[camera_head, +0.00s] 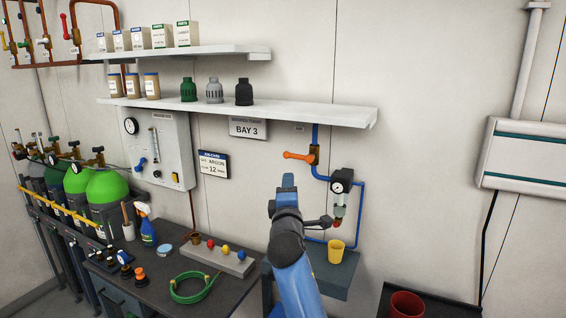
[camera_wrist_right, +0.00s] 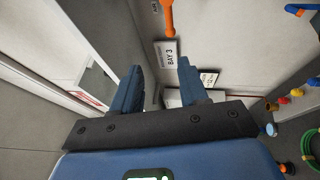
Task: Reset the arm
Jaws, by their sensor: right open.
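My right arm reaches up from the bottom centre in the head view, with the right gripper (camera_head: 288,184) raised in front of the wall, left of the orange-handled valve (camera_head: 300,156). In the right wrist view the right gripper (camera_wrist_right: 158,85) shows two blue fingers spread apart with nothing between them. Beyond them are the wall and the BAY 3 sign (camera_wrist_right: 167,53), which also shows in the head view (camera_head: 249,128). The right gripper holds nothing and I see no contact with anything. My left gripper is in neither view.
A blue pipe with a gauge and regulator (camera_head: 341,188) is right of my arm, above a yellow cup (camera_head: 336,250) on a small shelf. The bench (camera_head: 215,292) holds a green hose (camera_head: 190,290). Wall shelves (camera_head: 300,112) are above. A red bucket (camera_head: 405,304) is lower right.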

